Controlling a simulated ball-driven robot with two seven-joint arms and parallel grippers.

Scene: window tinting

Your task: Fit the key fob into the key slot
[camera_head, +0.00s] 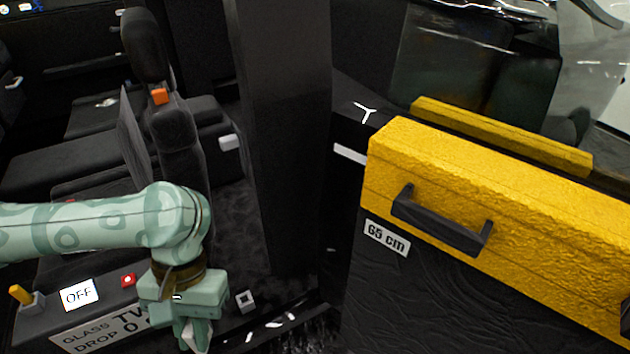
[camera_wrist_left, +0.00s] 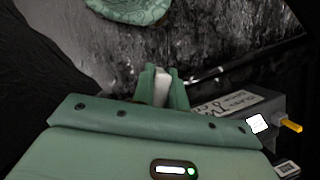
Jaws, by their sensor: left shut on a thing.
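My left gripper (camera_head: 195,336) hangs pointing down at the lower left of the head view. It is shut on a pale, narrow piece, seen between its green fingers in the left wrist view; this looks like the key fob (camera_wrist_left: 161,88). A small dark square with a white frame, which looks like the key slot (camera_head: 246,300), lies just right of the gripper in the head view. The fob's lower end is hard to make out. My right gripper is not in view.
Left of the gripper stand a box with an OFF display (camera_head: 79,294), a yellow lever (camera_head: 20,295) and a red button (camera_head: 128,280). A yellow-topped door panel (camera_head: 540,230) with a black handle (camera_head: 440,222) fills the right. A dark pillar (camera_head: 282,130) rises between.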

